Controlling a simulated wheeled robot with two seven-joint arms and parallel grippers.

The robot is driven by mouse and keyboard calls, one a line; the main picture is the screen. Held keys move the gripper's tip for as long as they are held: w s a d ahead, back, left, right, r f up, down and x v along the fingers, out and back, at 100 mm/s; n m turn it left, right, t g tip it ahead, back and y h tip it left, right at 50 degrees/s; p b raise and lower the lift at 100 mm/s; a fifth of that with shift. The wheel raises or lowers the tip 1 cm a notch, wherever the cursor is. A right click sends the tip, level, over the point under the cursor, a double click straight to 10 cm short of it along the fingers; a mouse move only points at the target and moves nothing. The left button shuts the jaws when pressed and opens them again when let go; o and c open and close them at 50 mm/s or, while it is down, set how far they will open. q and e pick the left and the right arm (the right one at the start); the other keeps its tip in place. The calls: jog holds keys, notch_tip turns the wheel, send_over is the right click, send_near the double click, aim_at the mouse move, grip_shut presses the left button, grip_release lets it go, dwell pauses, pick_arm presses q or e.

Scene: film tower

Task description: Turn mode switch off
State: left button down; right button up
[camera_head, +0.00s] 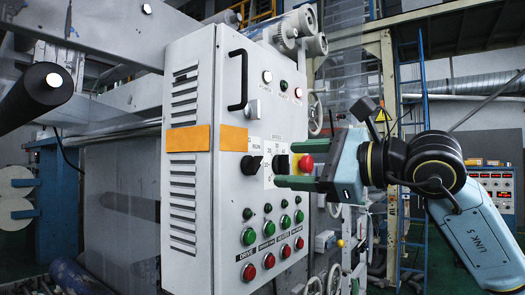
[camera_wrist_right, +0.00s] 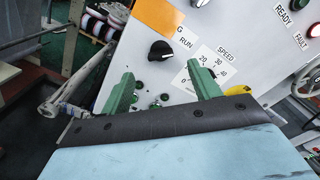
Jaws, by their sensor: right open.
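The mode switch (camera_head: 251,163) is a black rotary knob beside a RUN label on the front of the grey control cabinet (camera_head: 230,75). It also shows in the right wrist view (camera_wrist_right: 161,50), above the gap between my fingertips; I cannot tell for certain which way its pointer is turned. My right gripper (camera_head: 286,165) is open and empty, its green fingers pointing at the panel from the right. The fingertips are apart from the switch, to its right in the head view. They also show in the right wrist view (camera_wrist_right: 164,82). My left gripper is out of view.
A black speed knob (camera_head: 281,164) and a red mushroom button (camera_head: 306,163) on yellow sit close to my right gripper. Green and red push buttons (camera_head: 269,228) fill the panel below. A black handle (camera_head: 239,80) sticks out above.

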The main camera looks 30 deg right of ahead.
aim_at(259, 164)
jog(key=p+x, duration=0.2)
jog(key=x, duration=0.4)
jog(key=shift+w+r, duration=0.1)
jog(key=shift+w+a+p, duration=0.25)
jog(key=shift+w+p, duration=0.05)
jog(key=shift+w, duration=0.25)
jog(key=c, duration=1)
